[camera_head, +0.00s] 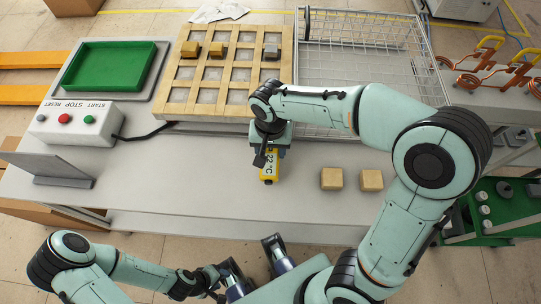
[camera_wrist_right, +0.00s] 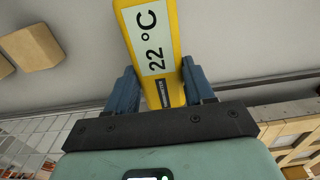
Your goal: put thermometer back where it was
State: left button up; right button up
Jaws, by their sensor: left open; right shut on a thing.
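The thermometer is yellow with a pale display reading 22 °C; in the head view it (camera_head: 269,168) is over the front part of the grey table, below my right gripper (camera_head: 270,150). In the right wrist view the thermometer (camera_wrist_right: 152,40) sits between the two blue fingers of my right gripper (camera_wrist_right: 162,85), which is shut on it. I cannot tell whether its tip touches the table. My left gripper (camera_head: 253,263) is open and empty, low in the head view in front of the table edge.
Two wooden blocks (camera_head: 331,179) (camera_head: 372,180) lie right of the thermometer. A wooden grid (camera_head: 215,84) with several blocks, a wire rack (camera_head: 345,62), a green tray (camera_head: 112,66), a button box (camera_head: 76,122) and a tilted grey plate (camera_head: 52,168) surround the clear front-left table (camera_head: 170,180).

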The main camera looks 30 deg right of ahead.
aim_at(271, 157)
jog(key=shift+f+b, duration=0.4)
jog(key=shift+f, duration=1.65)
jog(key=shift+f, duration=0.15)
jog(key=o, duration=1.1)
jog(key=shift+o, duration=0.2)
notch_tip(271, 157, up, 12)
jog(key=shift+r+p, duration=0.2)
jog(key=shift+p, duration=1)
jog(key=shift+s, duration=0.1)
